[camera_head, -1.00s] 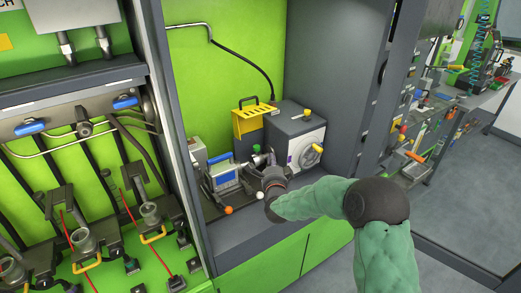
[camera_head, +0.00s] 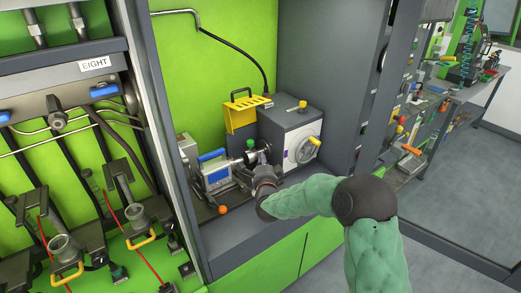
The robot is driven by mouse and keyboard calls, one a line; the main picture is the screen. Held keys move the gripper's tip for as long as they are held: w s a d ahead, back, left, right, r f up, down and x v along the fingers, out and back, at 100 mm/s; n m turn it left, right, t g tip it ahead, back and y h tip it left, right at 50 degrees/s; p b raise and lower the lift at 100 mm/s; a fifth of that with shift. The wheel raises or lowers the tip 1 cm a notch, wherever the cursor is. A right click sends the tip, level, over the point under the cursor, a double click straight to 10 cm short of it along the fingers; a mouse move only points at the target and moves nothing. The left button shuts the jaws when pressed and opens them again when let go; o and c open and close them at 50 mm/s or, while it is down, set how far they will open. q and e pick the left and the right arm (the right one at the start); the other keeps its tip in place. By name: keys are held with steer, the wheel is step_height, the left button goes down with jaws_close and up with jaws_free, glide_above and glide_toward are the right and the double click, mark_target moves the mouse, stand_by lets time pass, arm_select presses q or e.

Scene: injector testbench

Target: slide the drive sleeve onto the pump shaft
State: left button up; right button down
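My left gripper is not in view.
A yellow guard (camera_head: 241,112) stands raised behind the pump. The drive box has a round white face (camera_head: 303,147) with a yellow handle. An orange knob (camera_head: 223,209) is near the front edge. The cabinet post (camera_head: 165,140) and right wall (camera_head: 335,90) bound the bay.

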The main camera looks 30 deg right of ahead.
mark_target(251, 144)
steer(key=b+x, duration=0.1)
steer(key=x, duration=0.8)
steer(key=shift+w, duration=0.25)
steer(key=shift+d, duration=0.1)
steer(key=a+b, duration=0.1)
steer(key=a, duration=0.3)
steer(key=shift+s+a, duration=0.1)
steer(key=shift+s, duration=0.05)
steer(key=shift+f, duration=0.1)
